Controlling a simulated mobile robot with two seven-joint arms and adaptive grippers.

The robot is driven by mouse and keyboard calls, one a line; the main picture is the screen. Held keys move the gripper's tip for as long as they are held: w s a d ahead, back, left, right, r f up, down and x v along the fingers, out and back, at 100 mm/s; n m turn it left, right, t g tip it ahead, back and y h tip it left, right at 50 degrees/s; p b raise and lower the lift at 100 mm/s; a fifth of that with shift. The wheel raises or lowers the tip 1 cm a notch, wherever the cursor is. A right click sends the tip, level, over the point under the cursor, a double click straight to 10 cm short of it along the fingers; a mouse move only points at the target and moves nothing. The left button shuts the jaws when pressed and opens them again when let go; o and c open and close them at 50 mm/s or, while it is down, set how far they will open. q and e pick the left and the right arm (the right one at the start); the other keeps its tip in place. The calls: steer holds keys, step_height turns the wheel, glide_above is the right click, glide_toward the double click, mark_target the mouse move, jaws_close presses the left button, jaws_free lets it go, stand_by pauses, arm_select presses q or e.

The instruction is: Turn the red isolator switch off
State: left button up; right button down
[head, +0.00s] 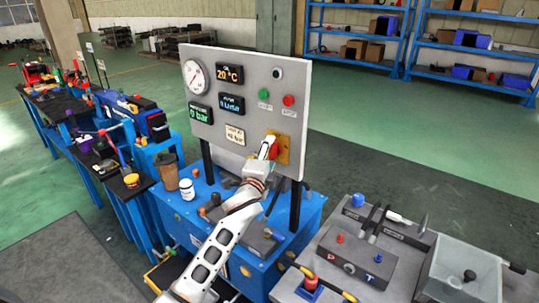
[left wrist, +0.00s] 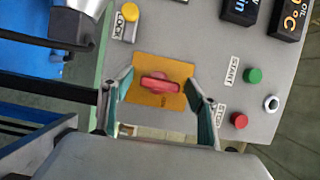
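The red isolator switch (left wrist: 160,83) sits on a yellow plate (left wrist: 145,98) on the grey control panel. Its handle lies along the panel's up-down direction. Small dark lettering shows on the plate beside it. My left gripper (left wrist: 158,88) is open, one finger on each side of the switch, with gaps between the fingers and the handle. In the head view my left gripper (head: 268,148) is right in front of the switch and hides much of it, and the yellow plate (head: 284,151) shows beside it. My right gripper is not in view.
A green button (head: 263,94) and a red button (head: 288,100) sit above the switch on the grey panel (head: 222,60). A blue bench (head: 290,262) stands below, with a brown cup (head: 168,172) and white jar (head: 187,189). A grey workbench (head: 325,255) stands at right.

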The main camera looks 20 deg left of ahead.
arm_select(q)
steer(key=s, duration=1.2)
steer(key=shift+d, duration=0.25)
steer(key=s+f+n+g+h, duration=0.1)
steer(key=s+f+n+g, duration=0.2)
steer(key=s+f, duration=1.2)
steer(key=s+f+n+g+h, duration=0.2)
steer(key=s+f+n+g, duration=0.2)
steer(key=s+f+n, duration=0.6)
steer(key=s+f, duration=0.6)
steer(key=f, duration=0.4)
steer(key=shift+f+g, duration=0.3)
steer(key=shift+d, duration=0.1)
